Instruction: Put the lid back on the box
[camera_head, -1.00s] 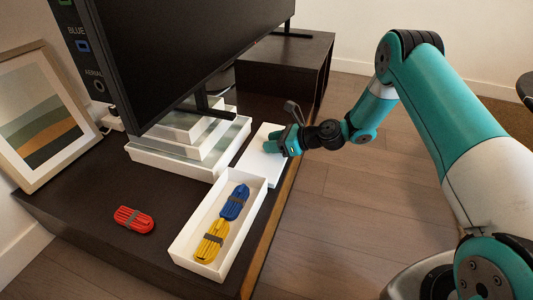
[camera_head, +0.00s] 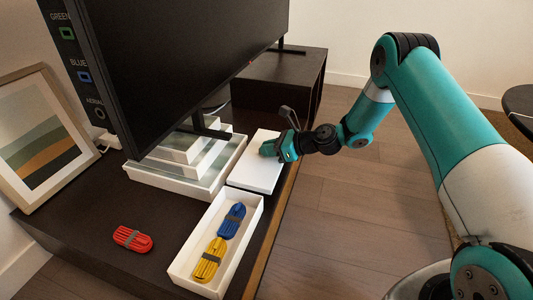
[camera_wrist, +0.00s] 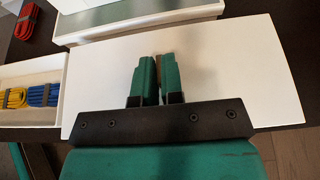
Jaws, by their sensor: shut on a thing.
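The open white box (camera_head: 259,216) stands on the dark cabinet near its right edge. It holds a blue bundle (camera_head: 232,220) and a yellow bundle (camera_head: 209,260); it also shows in the wrist view (camera_wrist: 30,70). The flat white lid (camera_head: 257,175) is just beyond the box, clear of its opening, and fills much of the wrist view (camera_wrist: 230,70). My gripper (camera_head: 270,148) is at the lid's middle, its green fingers (camera_wrist: 158,65) shut on a small brownish part between them, apparently the lid's handle. I cannot tell whether the lid touches the cabinet.
A red bundle (camera_head: 132,238) lies on the cabinet (camera_head: 110,270) left of the box. A stepped white stand (camera_head: 190,180) under the black screen (camera_head: 170,60) is close left of the lid. A framed picture (camera_head: 40,135) leans at the far left. Floor lies open on the right.

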